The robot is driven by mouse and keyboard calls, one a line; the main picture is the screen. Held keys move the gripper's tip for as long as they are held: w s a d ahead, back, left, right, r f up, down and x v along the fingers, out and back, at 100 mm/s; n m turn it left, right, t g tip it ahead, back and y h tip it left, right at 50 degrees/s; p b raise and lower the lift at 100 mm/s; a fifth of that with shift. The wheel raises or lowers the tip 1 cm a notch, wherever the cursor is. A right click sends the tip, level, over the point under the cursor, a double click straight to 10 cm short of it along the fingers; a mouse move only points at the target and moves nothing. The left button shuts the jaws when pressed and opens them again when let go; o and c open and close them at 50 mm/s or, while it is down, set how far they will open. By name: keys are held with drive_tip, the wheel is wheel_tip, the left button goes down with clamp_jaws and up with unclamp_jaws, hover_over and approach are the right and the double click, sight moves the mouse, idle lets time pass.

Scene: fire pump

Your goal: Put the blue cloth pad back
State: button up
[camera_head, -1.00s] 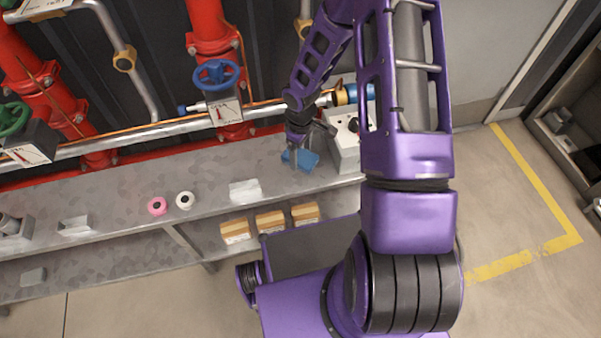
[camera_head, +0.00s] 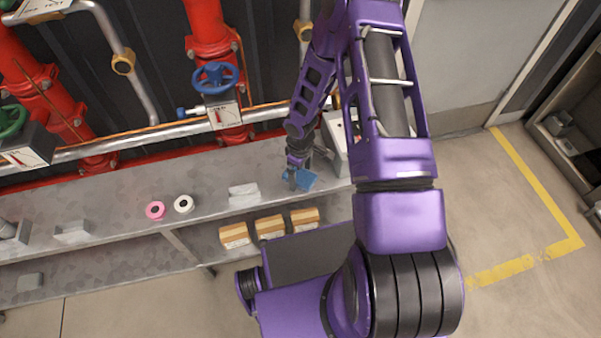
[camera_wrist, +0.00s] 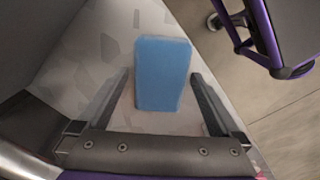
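The blue cloth pad (camera_head: 299,180) is at my gripper's end in the head view, over the grey shelf (camera_head: 130,190) near its front edge. In the wrist view the blue cloth pad (camera_wrist: 162,72) lies between the two fingers of my gripper (camera_wrist: 162,76), close to both tips. It moves along with my gripper (camera_head: 298,178), so it appears held. A thin gap shows beside the left finger, and contact is hard to make out. I cannot tell its height above the shelf.
A white-grey box (camera_head: 337,150) stands right of the pad. A pale tray (camera_head: 243,194), a white roll (camera_head: 183,204) and a pink roll (camera_head: 155,210) are to the left. Cardboard boxes (camera_head: 270,228) sit below. Red pipes (camera_head: 212,40) and a blue valve wheel (camera_head: 215,77) are behind.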

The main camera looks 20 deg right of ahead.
sight(300, 175)
wheel_tip(300, 175, up, 12)
drive_tip(key=p, duration=0.1)
drive_tip(key=shift+p, duration=0.35)
idle(0.6)
